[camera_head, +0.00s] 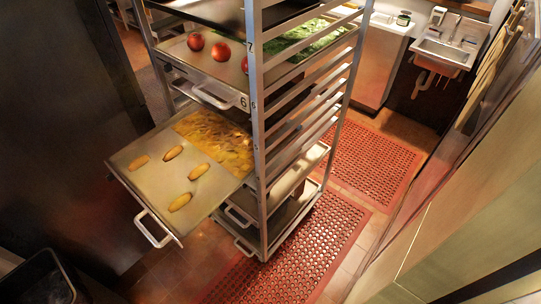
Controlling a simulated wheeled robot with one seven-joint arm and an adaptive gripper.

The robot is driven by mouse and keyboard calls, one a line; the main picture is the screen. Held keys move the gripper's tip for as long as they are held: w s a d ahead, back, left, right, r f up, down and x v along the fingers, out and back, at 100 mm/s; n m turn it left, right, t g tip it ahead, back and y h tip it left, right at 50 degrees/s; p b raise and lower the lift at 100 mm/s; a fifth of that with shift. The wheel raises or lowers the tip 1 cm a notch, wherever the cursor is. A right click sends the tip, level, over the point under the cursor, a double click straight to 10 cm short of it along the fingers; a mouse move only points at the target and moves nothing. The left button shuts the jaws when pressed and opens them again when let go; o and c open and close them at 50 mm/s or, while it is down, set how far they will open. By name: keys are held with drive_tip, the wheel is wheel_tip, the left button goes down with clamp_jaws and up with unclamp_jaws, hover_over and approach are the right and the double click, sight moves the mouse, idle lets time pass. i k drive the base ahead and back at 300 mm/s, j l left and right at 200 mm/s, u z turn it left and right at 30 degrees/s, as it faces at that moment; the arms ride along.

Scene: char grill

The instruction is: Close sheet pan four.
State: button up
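A sheet pan (150,187) is slid far out of the rack (256,120) toward the lower left, below the pan by the number 6. I cannot read a number 4 on it, but it is the only pan clearly pulled out. Its front handle (157,229) is at the lower left end. Several elongated yellow-brown pieces (180,202) lie on its outer part, and a heap of yellow strips (214,140) lies nearer the rack. My gripper is not in view.
The pan with red round items (195,42) has a handle (215,97) at the rack front. Lower pans (239,215) sit inside the rack. A dark wall (50,120) stands left, a dark bin (42,282) lower left. Red mats (315,240) cover floor at right.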

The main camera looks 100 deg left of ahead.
sight(205, 137)
drive_tip(key=u, duration=4.5)
drive_tip(key=i+j, duration=0.15)
drive_tip(key=i, duration=0.5)
drive_tip(key=i+j, duration=0.15)
drive_tip(key=i, duration=0.5)
drive_tip(key=u, duration=0.05)
